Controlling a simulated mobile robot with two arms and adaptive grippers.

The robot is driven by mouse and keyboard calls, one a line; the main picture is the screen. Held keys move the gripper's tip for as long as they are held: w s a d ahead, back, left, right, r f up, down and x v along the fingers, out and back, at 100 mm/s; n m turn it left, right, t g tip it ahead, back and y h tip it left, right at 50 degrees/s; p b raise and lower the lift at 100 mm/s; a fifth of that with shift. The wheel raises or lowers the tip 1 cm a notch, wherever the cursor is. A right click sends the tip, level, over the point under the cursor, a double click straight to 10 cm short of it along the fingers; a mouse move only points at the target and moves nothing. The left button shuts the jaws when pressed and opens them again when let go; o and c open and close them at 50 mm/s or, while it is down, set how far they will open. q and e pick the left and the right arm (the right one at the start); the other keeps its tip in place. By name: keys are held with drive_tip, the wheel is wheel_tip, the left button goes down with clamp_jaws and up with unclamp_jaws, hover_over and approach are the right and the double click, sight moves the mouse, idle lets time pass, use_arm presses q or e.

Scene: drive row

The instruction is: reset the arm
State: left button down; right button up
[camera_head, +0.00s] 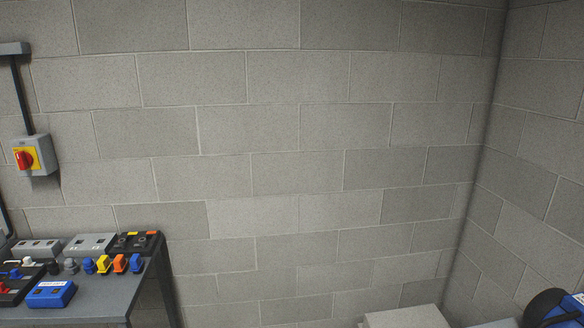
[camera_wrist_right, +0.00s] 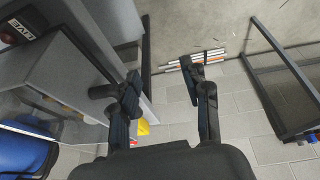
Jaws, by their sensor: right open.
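My right gripper (camera_wrist_right: 162,78) shows in the right wrist view with its two dark fingers well apart. My left gripper is in neither view. The head view faces a bare block wall and shows no gripper that I can make out.
A dark bench (camera_head: 100,300) with switch boxes and coloured connectors stands at lower left. A red-and-yellow switch (camera_head: 25,158) is on the wall.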

drive_tip(key=s+f+g+b, duration=0.1)
drive_tip(key=s+f+b, duration=0.15)
drive_tip(key=f, duration=1.45)
drive_tip(key=s+f+g+b, duration=0.1)
drive_tip(key=f+b, duration=0.3)
drive_tip(key=f, duration=1.4)
drive_tip(key=s+d+f+g+b, duration=0.1)
drive_tip(key=s+d+f+b, duration=0.2)
drive_tip(key=s+f, duration=1.3)
drive_tip(key=shift+f, duration=0.75)
